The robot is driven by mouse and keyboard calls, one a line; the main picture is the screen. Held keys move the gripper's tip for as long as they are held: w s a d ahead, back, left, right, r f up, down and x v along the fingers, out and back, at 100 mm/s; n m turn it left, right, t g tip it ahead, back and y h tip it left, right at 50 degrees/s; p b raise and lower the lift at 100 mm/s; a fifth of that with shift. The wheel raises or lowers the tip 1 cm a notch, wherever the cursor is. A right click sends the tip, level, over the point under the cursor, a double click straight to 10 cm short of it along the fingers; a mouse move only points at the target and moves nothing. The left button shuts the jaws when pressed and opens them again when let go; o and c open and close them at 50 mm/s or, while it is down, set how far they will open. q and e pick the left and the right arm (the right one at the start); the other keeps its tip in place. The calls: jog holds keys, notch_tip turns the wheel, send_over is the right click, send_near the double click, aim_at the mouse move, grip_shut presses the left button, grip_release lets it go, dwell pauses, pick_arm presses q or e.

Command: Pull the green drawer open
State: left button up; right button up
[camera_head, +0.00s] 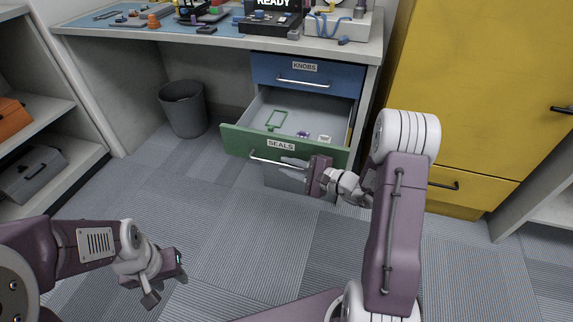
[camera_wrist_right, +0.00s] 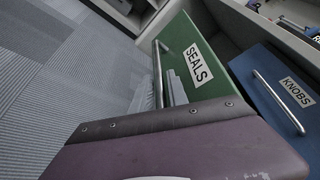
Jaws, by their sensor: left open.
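The green drawer (camera_head: 235,141), labelled SEALS, stands pulled well out from under the desk, and its inside shows. A green frame-like piece and a few small items lie in it. Its bar handle (camera_head: 265,159) runs along the front; in the right wrist view the handle (camera_wrist_right: 157,62) passes between my right fingers. My right gripper (camera_head: 292,167) is at the handle's right part, with one finger on each side, and looks shut on it. My left gripper (camera_head: 168,284) is open and empty, low over the floor at lower left, far from the drawer.
The closed blue KNOBS drawer (camera_head: 345,78) is directly above. A dark waste bin (camera_head: 184,110) stands left of the green drawer. A yellow cabinet (camera_head: 480,90) stands at right, shelves at far left. The carpet (camera_head: 215,215) in front is clear.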

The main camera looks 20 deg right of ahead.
jog(key=p+v, duration=0.2)
jog(key=v, duration=0.6)
jog(key=shift+p, duration=0.3)
jog(key=shift+d, duration=0.1)
